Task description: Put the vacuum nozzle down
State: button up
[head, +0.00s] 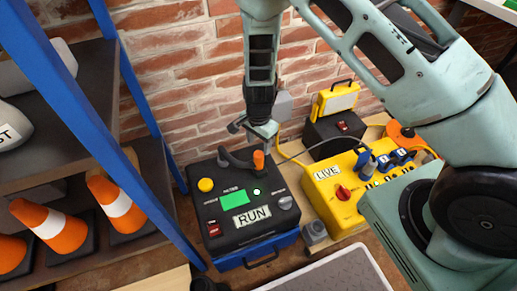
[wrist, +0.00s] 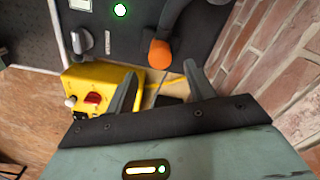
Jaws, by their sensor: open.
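A dark grey curved piece (head: 236,162) with an orange end (head: 259,160) rests on top of a black control box (head: 205,220); it looks like the vacuum nozzle, but I cannot be sure. In the wrist view the orange end (wrist: 160,53) and the grey curve (wrist: 180,14) show just beyond my fingertips. My gripper (head: 254,130) is above the back right part of the box, close to the orange end. Its fingers (wrist: 161,78) are spread with nothing between them. The box has a green screen, a RUN label and a yellow button.
A yellow power box (head: 338,205) marked LIVE stands right of the black box, with a dark case and yellow lamp (head: 336,100) behind. A brick wall (head: 185,60) is close behind. A blue-framed shelf (head: 150,120) with orange cones (head: 60,228) is at left.

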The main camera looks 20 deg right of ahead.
notch_tip(320, 180, up, 2)
jog(key=shift+r, duration=0.1)
jog(key=shift+s+a+r, duration=0.1)
jog(key=shift+a+r, duration=0.05)
jog(key=shift+r, duration=0.15)
jog(key=s+a+r+n+y, duration=0.1)
jog(key=s+a+r+n, duration=0.45)
jog(key=r, duration=0.35)
jog(key=s+a+r+n+y, duration=0.1)
jog(key=s+a+r+n, duration=0.4)
jog(key=r, duration=0.4)
jog(key=s+d+r+n, duration=0.2)
jog(key=s+r+n, duration=0.2)
jog(key=s, duration=0.4)
jog(key=s+d+r+n+h, duration=0.1)
jog(key=s+d+r+n, duration=0.1)
jog(key=s+r+n, duration=0.3)
jog(key=s+n, duration=0.1)
jog(key=s, duration=0.2)
jog(key=shift+d+r, duration=0.25)
jog(key=shift+d, duration=0.05)
